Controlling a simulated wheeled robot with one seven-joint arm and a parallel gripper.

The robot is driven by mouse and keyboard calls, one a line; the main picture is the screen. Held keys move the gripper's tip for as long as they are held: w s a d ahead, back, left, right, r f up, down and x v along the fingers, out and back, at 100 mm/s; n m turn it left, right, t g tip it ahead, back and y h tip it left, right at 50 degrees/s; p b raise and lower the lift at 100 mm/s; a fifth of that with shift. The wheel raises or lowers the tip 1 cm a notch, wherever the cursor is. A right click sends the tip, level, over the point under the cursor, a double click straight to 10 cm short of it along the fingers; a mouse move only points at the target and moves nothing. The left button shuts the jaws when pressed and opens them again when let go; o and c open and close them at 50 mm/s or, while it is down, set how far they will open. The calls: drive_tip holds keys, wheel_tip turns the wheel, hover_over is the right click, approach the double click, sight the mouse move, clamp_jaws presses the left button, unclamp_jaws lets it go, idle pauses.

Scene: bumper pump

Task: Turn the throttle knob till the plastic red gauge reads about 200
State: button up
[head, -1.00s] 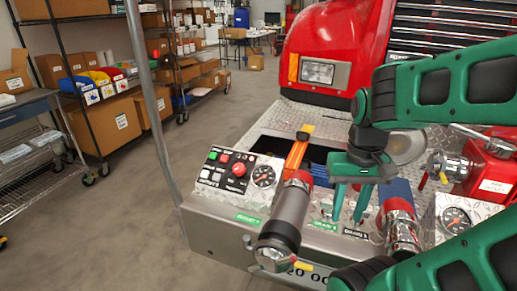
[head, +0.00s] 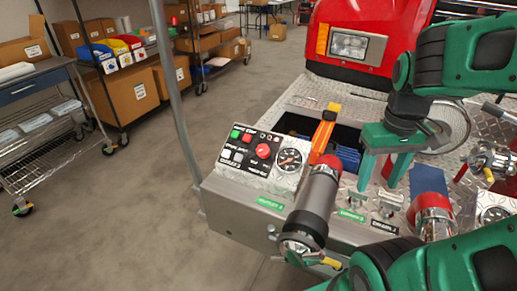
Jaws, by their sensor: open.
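The control panel (head: 249,153) at the bumper's left end has a round red knob (head: 263,151), a green button, a red button and white labels. A round gauge (head: 289,160) with a white-marked dial sits just right of the knob; its reading is too small to tell. Another gauge (head: 494,214) is partly visible at the right edge. My green gripper (head: 378,182) points down, open and empty, over the bumper's right part. It is apart from the panel, to the right of the knob and beyond the grey pipe.
A second red-collared pipe (head: 434,215) is at the right. A grey pole (head: 176,110) rises left of the panel. Shelves with boxes (head: 130,92) stand behind.

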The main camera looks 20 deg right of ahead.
drive_tip(key=w+a+r+n+h, duration=0.1)
drive_tip(key=w+a+r+n, duration=0.1)
drive_tip(key=w+n, duration=0.65)
drive_tip(key=n+t+h, duration=0.2)
drive_tip(key=n+t, duration=0.1)
drive_tip(key=n, duration=2.1)
approach(262, 149)
drive_tip(key=shift+m+y, duration=0.25)
drive_tip(key=shift+y, duration=0.05)
drive_tip(key=x, duration=0.9)
drive_tip(key=shift+d+f, duration=0.1)
drive_tip(key=shift+d, duration=0.35)
